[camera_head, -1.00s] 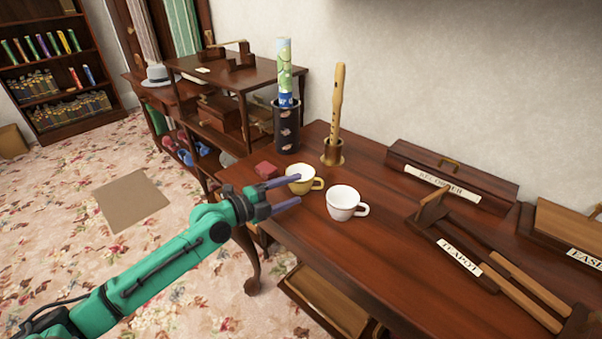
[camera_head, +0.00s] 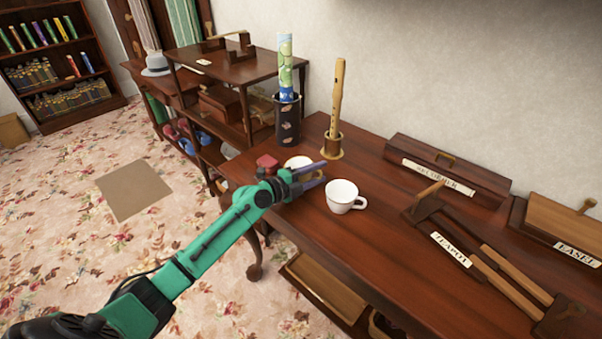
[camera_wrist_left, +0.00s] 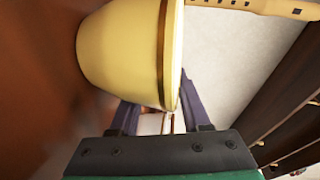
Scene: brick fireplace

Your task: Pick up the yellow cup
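The yellow cup (camera_head: 297,162) stands on the wooden table, mostly hidden behind my left gripper in the head view; its pale rim and inside show. In the left wrist view the yellow cup (camera_wrist_left: 122,52) is very close and large, just ahead of the fingers. My left gripper (camera_head: 322,173) is open, with its two purple fingers apart at the cup. The fingers overlap the cup's edge in the left wrist view, but I cannot tell whether they touch it. My right gripper is not in view.
A white cup (camera_head: 343,196) stands close to the right of my left gripper. A red block (camera_head: 267,163) is on the left. A recorder (camera_head: 337,95) in a holder and a dark cylinder (camera_head: 288,122) stand behind. The table's front edge runs below the arm.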

